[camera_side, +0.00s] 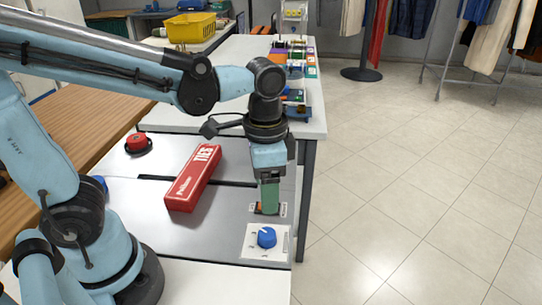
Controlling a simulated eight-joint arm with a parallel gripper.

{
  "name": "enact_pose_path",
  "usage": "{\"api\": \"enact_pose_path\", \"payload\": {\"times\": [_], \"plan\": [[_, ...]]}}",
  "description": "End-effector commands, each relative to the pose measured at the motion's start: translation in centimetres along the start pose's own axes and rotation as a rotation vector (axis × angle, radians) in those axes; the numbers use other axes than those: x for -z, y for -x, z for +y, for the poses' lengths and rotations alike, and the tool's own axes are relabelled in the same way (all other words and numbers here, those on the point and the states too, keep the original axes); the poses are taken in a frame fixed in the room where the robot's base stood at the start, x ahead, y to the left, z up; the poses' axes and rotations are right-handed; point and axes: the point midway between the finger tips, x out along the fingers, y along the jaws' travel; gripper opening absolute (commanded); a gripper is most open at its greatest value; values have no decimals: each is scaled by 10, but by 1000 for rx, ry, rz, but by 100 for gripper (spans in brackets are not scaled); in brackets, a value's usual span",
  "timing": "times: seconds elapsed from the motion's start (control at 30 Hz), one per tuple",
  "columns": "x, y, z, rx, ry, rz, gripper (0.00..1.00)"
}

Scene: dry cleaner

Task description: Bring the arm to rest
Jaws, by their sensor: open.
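My arm reaches in from the left and bends down over the grey panel (220,213) on the table. My gripper (268,208) points down at a small orange-and-dark item on a white plate (283,211) near the panel's right edge. The fingers partly hide that item, and I cannot tell whether they touch it. The gripper is open.
A red box marked TIES (193,178) lies left of the gripper. A blue knob (266,237) on a white plate is just in front, and a red button (137,143) is at back left. Colourful boxes (297,60) stand behind. Open tiled floor (420,190) lies right.

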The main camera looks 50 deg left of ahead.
Motion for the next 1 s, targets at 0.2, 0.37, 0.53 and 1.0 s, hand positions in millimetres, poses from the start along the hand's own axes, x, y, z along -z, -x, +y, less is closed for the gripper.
{"api": "enact_pose_path", "payload": {"times": [0.2,0.37,0.53,1.0], "plan": [[0,0,0,1,3,3,68],[-5,2,-10,21,71,78,68],[-16,5,-33,73,239,270,68],[-33,11,-71,163,508,607,68]]}}
